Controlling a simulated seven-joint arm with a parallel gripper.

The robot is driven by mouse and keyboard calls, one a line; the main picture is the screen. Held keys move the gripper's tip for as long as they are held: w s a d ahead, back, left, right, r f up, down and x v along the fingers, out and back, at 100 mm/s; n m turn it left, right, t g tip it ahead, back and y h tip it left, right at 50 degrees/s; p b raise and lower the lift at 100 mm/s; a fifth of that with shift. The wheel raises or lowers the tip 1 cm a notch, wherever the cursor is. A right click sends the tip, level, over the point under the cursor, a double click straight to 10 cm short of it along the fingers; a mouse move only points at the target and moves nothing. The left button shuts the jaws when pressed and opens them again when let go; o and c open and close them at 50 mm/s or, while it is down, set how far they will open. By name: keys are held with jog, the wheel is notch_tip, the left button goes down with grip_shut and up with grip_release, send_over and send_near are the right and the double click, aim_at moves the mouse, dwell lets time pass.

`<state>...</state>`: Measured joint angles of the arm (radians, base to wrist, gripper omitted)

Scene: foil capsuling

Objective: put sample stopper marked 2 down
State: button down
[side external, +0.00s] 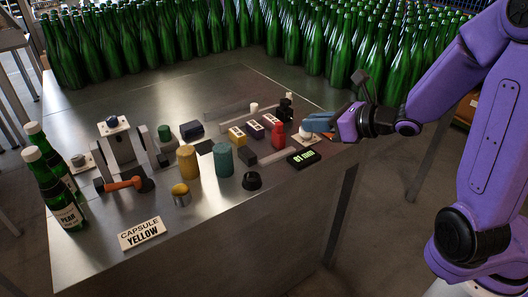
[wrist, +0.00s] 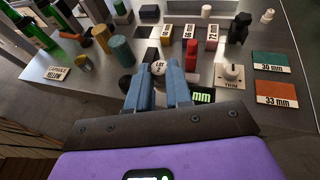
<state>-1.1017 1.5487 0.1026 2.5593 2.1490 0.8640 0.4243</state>
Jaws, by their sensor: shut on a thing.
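My gripper (side external: 318,124) is above the right end of the metal table in the side view, its blue fingers pointing left. In the wrist view the fingers (wrist: 158,78) are shut on a small stopper with a pale top marked "LOT 2" (wrist: 158,67). The stopper sits between the fingertips, and its lower part is hidden by them. In the side view I cannot make the stopper out. Whether its underside touches anything cannot be told.
A red piece (side external: 277,135), a white TRIM knob (wrist: 230,72) and a lit display (side external: 303,157) are close to the fingers. Teal (side external: 220,160) and yellow (side external: 187,162) cylinders and a black cup (side external: 252,181) stand leftward. The table's front left is fairly clear beside the CAPSULE YELLOW sign (side external: 142,233).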

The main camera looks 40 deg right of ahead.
jog(key=f+x, duration=0.1)
jog(key=x, duration=0.4)
jog(key=d+f+x, duration=0.1)
jog(key=x, duration=0.4)
jog(key=f+x, duration=0.1)
jog(key=x, duration=0.4)
jog(key=shift+s+d+f, duration=0.15)
jog(key=shift+s+d, duration=0.05)
jog(key=shift+d, duration=0.05)
jog(key=shift+w+a+f, duration=0.1)
jog(key=shift+w+f, duration=0.15)
jog(key=shift+f, duration=0.05)
jog(key=shift+w+f, duration=0.1)
jog(key=shift+f, duration=1.6)
jog(key=shift+f, duration=0.1)
jog(key=c, duration=1.3)
grip_release()
